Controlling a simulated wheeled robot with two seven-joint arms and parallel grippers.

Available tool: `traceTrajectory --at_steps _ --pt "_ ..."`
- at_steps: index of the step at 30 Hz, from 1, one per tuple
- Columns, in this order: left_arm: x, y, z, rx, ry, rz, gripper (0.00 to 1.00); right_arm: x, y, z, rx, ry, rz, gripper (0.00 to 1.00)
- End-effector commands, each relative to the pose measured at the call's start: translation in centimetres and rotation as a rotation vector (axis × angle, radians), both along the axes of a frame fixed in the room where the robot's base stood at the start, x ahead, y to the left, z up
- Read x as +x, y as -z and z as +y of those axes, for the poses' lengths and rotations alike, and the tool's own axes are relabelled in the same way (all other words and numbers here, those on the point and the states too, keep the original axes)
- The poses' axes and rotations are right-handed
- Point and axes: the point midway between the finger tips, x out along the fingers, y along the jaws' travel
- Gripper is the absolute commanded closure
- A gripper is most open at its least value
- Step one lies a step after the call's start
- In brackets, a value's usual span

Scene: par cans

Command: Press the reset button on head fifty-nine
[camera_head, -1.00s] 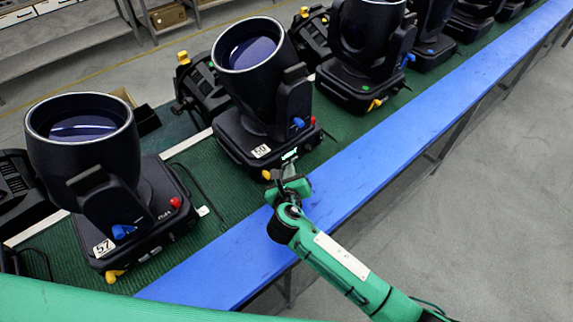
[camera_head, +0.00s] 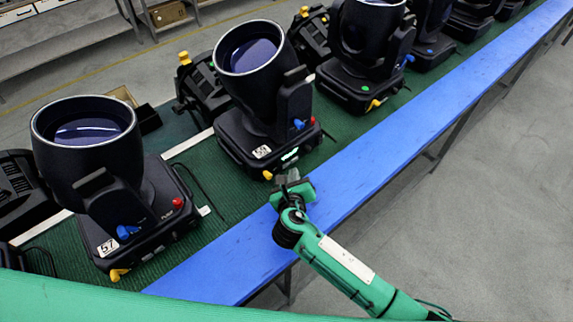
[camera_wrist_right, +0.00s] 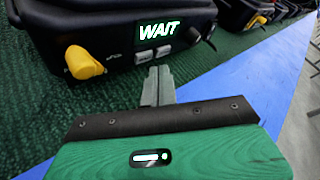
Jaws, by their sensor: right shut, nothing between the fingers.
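Head fifty-nine (camera_head: 255,105) is a black moving-head light with a "59" label (camera_head: 262,151) on its base. In the right wrist view its base front (camera_wrist_right: 115,25) has a lit display (camera_wrist_right: 158,28) reading "WAIT". Below the display are two small grey buttons, a left one (camera_wrist_right: 144,57) and a right one (camera_wrist_right: 164,51); their lettering is too small to read. My right gripper (camera_head: 287,178) is shut and empty, just in front of the base. In the wrist view its fingertips (camera_wrist_right: 158,72) are below the buttons, seemingly apart from them. My left gripper is out of view.
A yellow knob (camera_wrist_right: 84,63) and a black connector (camera_wrist_right: 193,35) flank the panel. Head fifty-seven (camera_head: 110,170) stands to the left, another head (camera_head: 365,60) to the right. They stand on green matting (camera_head: 215,180) with a blue strip (camera_head: 400,135) along its edge.

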Motion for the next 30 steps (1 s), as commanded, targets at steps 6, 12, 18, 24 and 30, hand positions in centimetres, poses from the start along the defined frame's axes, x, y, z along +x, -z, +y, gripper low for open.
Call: traceTrajectory --at_steps 6,12,18,24,30 --pt "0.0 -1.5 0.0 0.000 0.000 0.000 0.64 -1.1 -0.3 -1.1 -0.002 0.000 0.001 1.00" --pt "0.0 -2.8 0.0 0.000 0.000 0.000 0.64 -2.5 -0.3 -2.6 -0.002 0.000 0.001 1.00" --pt "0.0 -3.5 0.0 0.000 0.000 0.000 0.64 -3.5 -0.1 -3.5 -0.001 0.000 0.000 1.00" --pt "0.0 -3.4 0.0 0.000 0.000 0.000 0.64 -3.5 0.0 -3.5 0.000 0.000 0.000 1.00" --pt "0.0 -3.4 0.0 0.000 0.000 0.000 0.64 -3.5 0.0 -3.5 0.000 0.000 0.000 1.00"
